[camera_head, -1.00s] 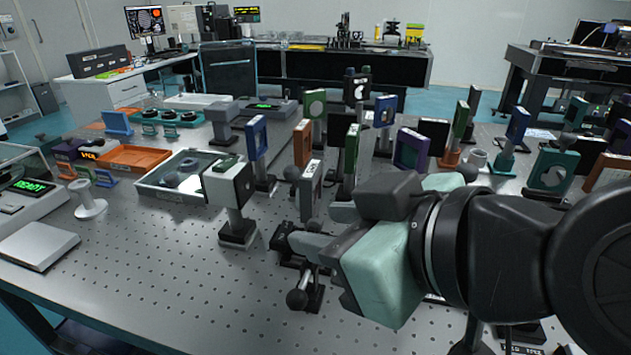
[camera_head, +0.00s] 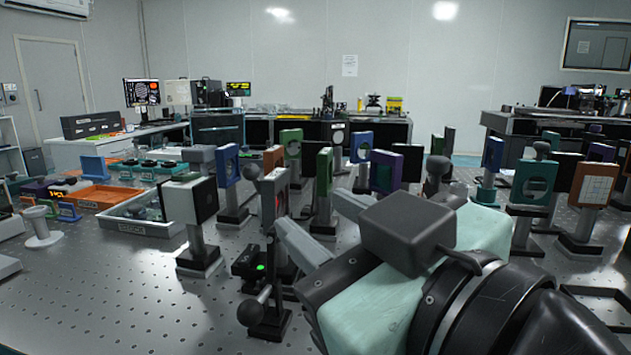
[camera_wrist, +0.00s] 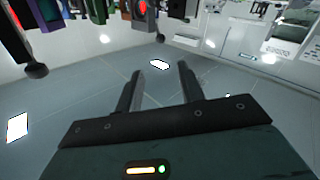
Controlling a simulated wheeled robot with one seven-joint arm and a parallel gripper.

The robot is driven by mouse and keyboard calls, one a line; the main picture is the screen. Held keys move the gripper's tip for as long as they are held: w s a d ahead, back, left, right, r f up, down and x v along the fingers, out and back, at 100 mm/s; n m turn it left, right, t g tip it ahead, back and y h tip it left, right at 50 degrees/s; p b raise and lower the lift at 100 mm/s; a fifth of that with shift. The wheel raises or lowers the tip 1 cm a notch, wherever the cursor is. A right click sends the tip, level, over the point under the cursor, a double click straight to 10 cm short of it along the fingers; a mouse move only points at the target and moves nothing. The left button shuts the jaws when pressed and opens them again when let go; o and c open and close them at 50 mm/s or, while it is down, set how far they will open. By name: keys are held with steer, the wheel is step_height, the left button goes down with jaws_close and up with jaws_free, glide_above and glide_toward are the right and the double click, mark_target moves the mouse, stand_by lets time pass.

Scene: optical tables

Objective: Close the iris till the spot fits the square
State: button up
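My gripper (camera_head: 308,208) is in the middle of the head view, its two pale fingers apart with nothing held. The wrist view also shows my gripper (camera_wrist: 160,72) open and empty above the floor. Left of the fingers stands a grey-framed upright mount (camera_head: 273,195) with a red patch on its face, perhaps the iris; its opening is not clear. A black ball-ended lever (camera_head: 251,312) is low beside it, apart from my fingers. A white card with grid lines in an orange frame (camera_head: 592,185) stands at the right; I cannot make out a spot on it.
A white box-like mount (camera_head: 188,200) stands left of the gripper. Several blue, green and purple framed mounts crowd behind it, including a green one (camera_head: 323,185). A grey tray (camera_head: 140,222) and orange tray (camera_head: 98,195) lie left.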

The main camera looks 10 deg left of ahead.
mark_target(254, 172)
steer(key=p+x, duration=1.5)
steer(key=x, duration=0.2)
steer(key=shift+a, duration=0.1)
jaws_close()
